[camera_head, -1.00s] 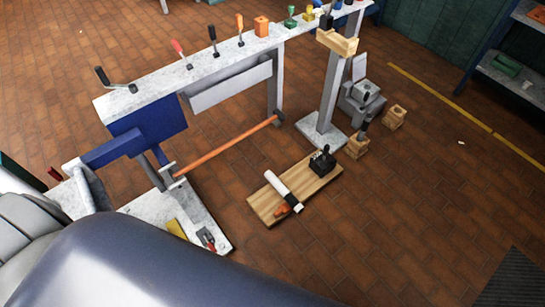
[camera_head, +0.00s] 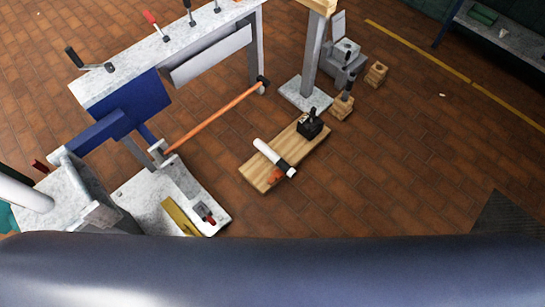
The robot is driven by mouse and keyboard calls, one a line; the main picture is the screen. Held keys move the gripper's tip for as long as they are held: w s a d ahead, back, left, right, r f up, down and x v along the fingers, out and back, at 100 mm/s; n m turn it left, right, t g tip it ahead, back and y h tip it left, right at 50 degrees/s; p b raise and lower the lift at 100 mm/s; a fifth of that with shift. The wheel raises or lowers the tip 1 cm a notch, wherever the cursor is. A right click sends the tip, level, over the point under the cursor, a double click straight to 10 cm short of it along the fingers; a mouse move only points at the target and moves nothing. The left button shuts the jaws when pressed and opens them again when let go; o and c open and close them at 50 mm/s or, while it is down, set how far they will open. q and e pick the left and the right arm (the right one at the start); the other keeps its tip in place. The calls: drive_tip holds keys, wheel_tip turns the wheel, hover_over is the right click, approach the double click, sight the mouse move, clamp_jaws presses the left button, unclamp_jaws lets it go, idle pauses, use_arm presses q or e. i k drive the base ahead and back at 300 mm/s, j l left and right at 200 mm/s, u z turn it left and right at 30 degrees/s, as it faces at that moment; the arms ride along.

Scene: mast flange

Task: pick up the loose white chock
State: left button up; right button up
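No thing is clearly recognisable as the loose white chock. A very small white piece (camera_head: 442,95) lies alone on the brick floor at the right, too small to identify. A white cylinder with a black end (camera_head: 268,152) lies across a wooden board (camera_head: 255,176) on the floor near the middle. Neither of my grippers is in view.
A black block (camera_head: 312,126) and an orange piece (camera_head: 275,175) are on the board. A bench with an orange bar (camera_head: 215,118) stands left, a post on a pale base (camera_head: 303,95) behind. Wooden blocks (camera_head: 376,74) stand beyond. Floor at right is mostly clear.

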sight(504, 32)
drive_tip(key=z, duration=1.45)
drive_tip(key=u, duration=1.45)
drive_tip(key=z, duration=1.45)
drive_tip(key=i+l, duration=0.25)
drive_tip(key=i, duration=0.25)
drive_tip(key=i+l+z, duration=0.15)
drive_tip(key=i, duration=0.3)
